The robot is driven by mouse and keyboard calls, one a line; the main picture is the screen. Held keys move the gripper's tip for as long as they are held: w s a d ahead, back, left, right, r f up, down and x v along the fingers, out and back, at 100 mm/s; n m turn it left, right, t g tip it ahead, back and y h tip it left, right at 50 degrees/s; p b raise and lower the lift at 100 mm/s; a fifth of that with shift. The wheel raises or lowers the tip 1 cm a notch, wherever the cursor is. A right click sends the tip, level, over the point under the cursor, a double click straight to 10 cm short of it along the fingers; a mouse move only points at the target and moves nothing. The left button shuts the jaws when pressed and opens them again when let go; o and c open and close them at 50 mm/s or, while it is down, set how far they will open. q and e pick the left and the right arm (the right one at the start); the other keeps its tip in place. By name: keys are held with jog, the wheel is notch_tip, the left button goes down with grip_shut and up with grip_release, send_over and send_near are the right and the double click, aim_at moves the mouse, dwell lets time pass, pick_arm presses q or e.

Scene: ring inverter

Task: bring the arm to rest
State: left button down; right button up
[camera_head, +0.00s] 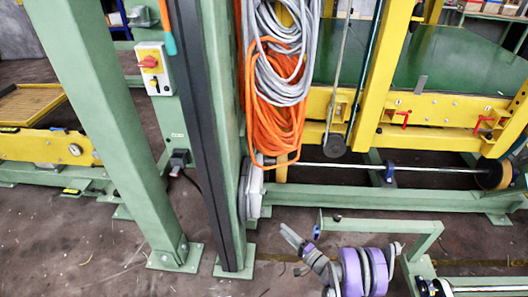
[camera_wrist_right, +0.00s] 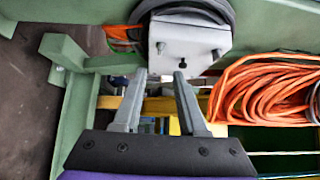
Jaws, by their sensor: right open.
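My right gripper (camera_head: 293,240) is low in the middle of the head view, at the end of my purple and grey arm (camera_head: 362,272). It is to the right of the foot of the green post. In the right wrist view the two grey fingers (camera_wrist_right: 157,76) stand apart with nothing between them. Beyond them is a pale metal box (camera_wrist_right: 188,45) on a green frame; I cannot tell how far off it is. My left gripper is not in view.
Green posts (camera_head: 110,120) stand at the left and middle. Orange cable (camera_head: 275,125) hangs in coils; it also shows in the wrist view (camera_wrist_right: 265,90). A low green frame (camera_head: 385,228) is beside my right arm. A yellow-framed machine (camera_head: 425,106) stands behind. Floor at lower left is clear.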

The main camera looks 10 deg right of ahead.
jog(key=s+a+r+n+g+h, duration=0.1)
jog(key=s+a+r+n+g, duration=0.25)
jog(key=r, duration=0.45)
jog(key=s+a+r+n+g+h, duration=0.1)
jog(key=s+a+r+n+g, duration=0.3)
jog(key=r, duration=0.4)
jog(key=s+d+r+n+g+h, duration=0.2)
jog(key=s+d+h, duration=0.15)
jog(key=s, duration=1.05)
jog(key=s+d+r+n+g+h, duration=0.2)
jog(key=s+d+h, duration=0.15)
jog(key=s, duration=1.05)
pick_arm(q)
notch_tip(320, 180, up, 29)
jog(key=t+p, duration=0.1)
jog(key=p, duration=2.5)
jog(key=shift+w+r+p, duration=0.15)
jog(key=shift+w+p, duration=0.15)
jog(key=shift+p, duration=0.05)
pick_arm(e)
notch_tip(320, 180, up, 30)
jog(key=t, duration=0.1)
jog(key=shift+w+a+f, duration=0.2)
jog(key=shift+w+a, duration=0.15)
jog(key=shift+w, duration=0.1)
